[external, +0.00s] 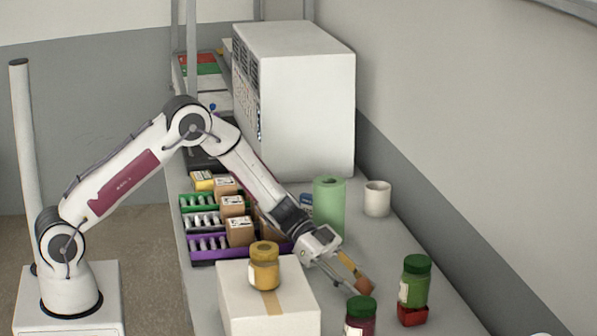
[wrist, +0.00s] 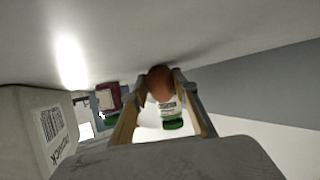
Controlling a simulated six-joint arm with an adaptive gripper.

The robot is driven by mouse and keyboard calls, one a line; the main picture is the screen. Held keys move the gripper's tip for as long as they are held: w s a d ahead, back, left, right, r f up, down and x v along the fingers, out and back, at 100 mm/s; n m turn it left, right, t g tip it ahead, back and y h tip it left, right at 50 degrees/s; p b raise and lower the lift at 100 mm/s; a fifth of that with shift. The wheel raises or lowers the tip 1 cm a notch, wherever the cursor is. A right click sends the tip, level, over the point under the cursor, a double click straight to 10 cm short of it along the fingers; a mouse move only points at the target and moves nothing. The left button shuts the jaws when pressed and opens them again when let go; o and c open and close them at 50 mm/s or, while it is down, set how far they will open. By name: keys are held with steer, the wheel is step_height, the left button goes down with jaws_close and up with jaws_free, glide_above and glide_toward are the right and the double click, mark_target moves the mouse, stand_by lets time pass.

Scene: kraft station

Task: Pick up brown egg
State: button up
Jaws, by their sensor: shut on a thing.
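The brown egg (wrist: 160,82) is between the fingertips of my gripper (wrist: 160,90) in the wrist view, and the fingers are shut on it. In the external view the egg (external: 364,285) shows at the end of my gripper (external: 355,276), low over the right part of the bench. It is between the white box and the green-lidded jars. I cannot tell whether the egg touches the bench top.
A yellow jar (external: 264,266) stands on a white carton (external: 240,305) to the left. A green cylinder (external: 329,207) and white cup (external: 377,198) stand behind.

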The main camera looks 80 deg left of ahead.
steer(key=shift+r, duration=0.1)
steer(key=shift+r, duration=4.9)
